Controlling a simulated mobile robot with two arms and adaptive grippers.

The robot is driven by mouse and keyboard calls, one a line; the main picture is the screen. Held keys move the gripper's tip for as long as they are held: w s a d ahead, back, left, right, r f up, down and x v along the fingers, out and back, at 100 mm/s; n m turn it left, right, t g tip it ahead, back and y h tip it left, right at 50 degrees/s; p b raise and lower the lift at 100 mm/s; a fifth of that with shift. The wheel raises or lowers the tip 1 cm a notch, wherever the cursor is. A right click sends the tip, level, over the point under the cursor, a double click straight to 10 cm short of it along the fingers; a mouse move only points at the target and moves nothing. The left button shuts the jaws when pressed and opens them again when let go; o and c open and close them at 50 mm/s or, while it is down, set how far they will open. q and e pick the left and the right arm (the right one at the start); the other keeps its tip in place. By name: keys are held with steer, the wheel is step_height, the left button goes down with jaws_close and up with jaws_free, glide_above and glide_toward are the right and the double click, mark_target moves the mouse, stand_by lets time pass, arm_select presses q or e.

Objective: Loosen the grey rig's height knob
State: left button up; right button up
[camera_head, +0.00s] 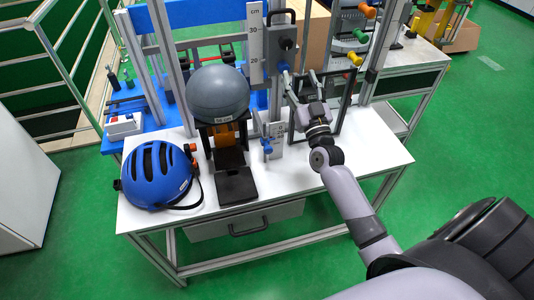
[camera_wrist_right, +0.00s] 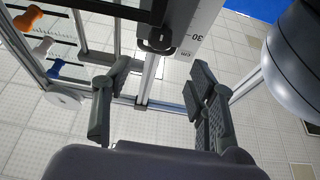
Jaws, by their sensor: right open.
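The grey rig (camera_head: 254,45) is an upright post with a cm scale, at the back of the white table in the head view. A dark grey carriage (camera_head: 279,33) with a black handle sits on it. A dark round knob (camera_head: 287,44) shows on its face, with a small blue part (camera_head: 284,66) below. I cannot tell which is the height knob. My right gripper (camera_head: 299,78) is open and empty, just below and right of the carriage. In the right wrist view its fingers (camera_wrist_right: 160,88) stand apart, with a black looped part (camera_wrist_right: 158,43) beyond them. My left gripper is out of view.
A grey ball (camera_head: 218,92) sits on a stand left of the gripper. A blue helmet (camera_head: 158,174) lies at the table's left. A small blue-knobbed fixture (camera_head: 267,147) stands below the carriage. A black frame (camera_head: 343,103) surrounds my gripper's right side. The table's front right is clear.

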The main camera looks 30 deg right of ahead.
steer(key=s+a+f+n+g+y, duration=0.2)
steer(key=s+a+f+g+y, duration=0.1)
steer(key=a+f, duration=0.3)
steer(key=s+a+f+n+g+y, duration=0.2)
steer(key=s+a+f+g+y, duration=0.1)
steer(key=a+f, duration=0.4)
steer(key=shift+s+a+n+y+b, duration=0.4)
steer(key=shift+s+a+y, duration=0.1)
steer(key=shift+s+a, duration=0.3)
steer(key=shift+d, duration=0.1)
